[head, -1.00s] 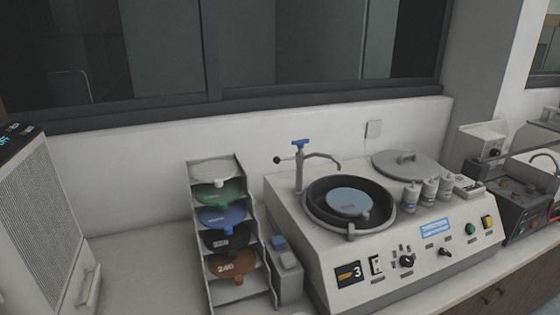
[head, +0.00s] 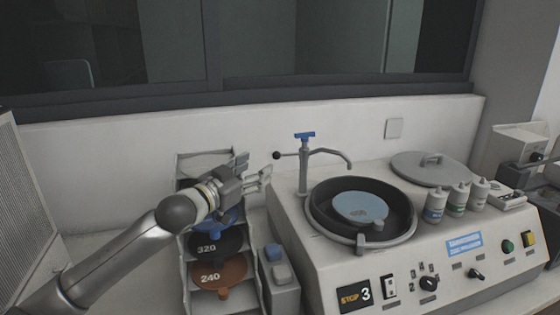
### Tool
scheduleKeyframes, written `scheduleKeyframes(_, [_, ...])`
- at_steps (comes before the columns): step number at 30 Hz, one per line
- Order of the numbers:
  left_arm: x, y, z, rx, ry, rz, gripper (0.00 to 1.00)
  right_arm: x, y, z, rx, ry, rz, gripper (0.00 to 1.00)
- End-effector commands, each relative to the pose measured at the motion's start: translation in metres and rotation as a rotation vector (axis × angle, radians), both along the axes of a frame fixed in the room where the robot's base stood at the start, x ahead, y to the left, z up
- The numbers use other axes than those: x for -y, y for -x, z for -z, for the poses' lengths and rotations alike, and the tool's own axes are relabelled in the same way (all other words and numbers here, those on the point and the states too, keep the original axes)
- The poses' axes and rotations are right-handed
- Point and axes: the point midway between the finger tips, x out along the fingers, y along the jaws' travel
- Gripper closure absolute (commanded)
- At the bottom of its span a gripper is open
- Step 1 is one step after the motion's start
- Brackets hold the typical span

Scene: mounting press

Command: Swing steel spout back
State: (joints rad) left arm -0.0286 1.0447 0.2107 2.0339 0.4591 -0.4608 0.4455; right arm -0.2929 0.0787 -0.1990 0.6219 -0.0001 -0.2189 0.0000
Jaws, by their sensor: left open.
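The steel spout (head: 329,153) rises from the back left of the grey machine, with a blue lever on top and a black ball knob (head: 276,155) on a short rod to its left. Its curved end reaches right, over the back rim of the round black bowl (head: 327,210). My left gripper (head: 266,177) is open and empty. In the picture it shows just left of the spout's post and below the knob, in front of the disc rack. I see no contact with the spout. My right gripper is not in view.
A rack (head: 184,265) of coloured discs stands left of the machine, partly hidden by my left arm. A blue disc (head: 359,207) lies in the bowl. A round lid (head: 432,168) and several bottles (head: 459,197) sit on the machine's right side.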

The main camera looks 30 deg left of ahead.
Motion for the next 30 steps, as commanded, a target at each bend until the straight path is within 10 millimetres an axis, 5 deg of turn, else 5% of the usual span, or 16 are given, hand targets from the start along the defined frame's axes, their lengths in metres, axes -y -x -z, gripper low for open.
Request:
scheduleKeyframes(5, [0.000, -0.014, -0.003, 0.001, 0.001, -0.002, 0.44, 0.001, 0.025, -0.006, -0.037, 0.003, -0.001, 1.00])
scheduleKeyframes(17, [0.001, -0.064, -0.004, -0.002, 0.002, -0.002, 0.44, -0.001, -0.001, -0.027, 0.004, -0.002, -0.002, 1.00])
scheduleKeyframes(30, [0.004, -0.104, 0.000, -0.003, -0.001, -0.001, 0.44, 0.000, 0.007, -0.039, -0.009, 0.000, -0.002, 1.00])
